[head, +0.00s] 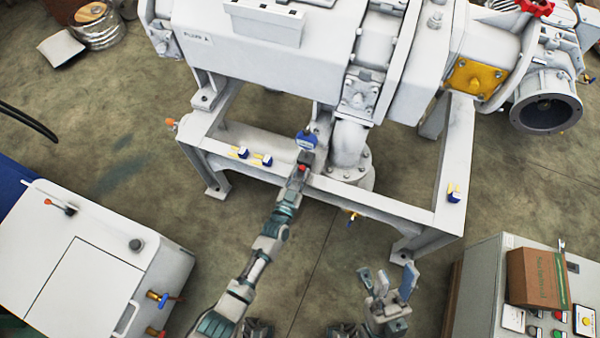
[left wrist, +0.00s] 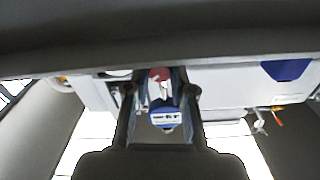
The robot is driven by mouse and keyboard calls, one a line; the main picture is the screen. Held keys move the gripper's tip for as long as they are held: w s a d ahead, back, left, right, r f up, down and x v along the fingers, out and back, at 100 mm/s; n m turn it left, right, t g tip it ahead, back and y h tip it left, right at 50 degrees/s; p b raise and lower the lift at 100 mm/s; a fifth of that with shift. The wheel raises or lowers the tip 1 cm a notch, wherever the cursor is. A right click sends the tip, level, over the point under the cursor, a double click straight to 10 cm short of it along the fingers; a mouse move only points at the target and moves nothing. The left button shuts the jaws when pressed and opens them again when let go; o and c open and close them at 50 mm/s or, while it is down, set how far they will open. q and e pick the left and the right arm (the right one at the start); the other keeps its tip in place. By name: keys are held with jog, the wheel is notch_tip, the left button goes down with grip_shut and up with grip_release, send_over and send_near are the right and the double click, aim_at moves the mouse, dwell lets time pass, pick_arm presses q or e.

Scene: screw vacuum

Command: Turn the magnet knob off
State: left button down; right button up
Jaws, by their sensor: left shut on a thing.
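A blue magnet with a white label (head: 305,141) sits on the front beam of the grey steel frame, just beyond my left fingertips. My left gripper (head: 302,164) is shut on the knob at it, with a small red part showing between the fingers. The left wrist view shows the blue magnet (left wrist: 163,119) between my two fingers, with a red piece (left wrist: 160,74) above it. The knob's exact turn is hidden. My right gripper (head: 388,287) is open and empty, low in front of the frame and away from it.
Small blue-and-white magnets (head: 240,152) (head: 454,193) sit along the frame (head: 397,205) beneath the big grey pump (head: 270,55). A white cabinet (head: 60,265) stands at left. A control box (head: 490,265) with a cardboard box (head: 537,277) stands at right.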

pick_arm(q)
jog(key=n, duration=0.3)
jog(key=shift+f+n+b, duration=0.1)
jog(key=shift+n+b, duration=0.2)
jog(key=shift+n, duration=0.1)
jog(key=shift+a+n, duration=0.1)
jog(key=shift+n, duration=1.3)
jog(key=c, duration=1)
grip_release()
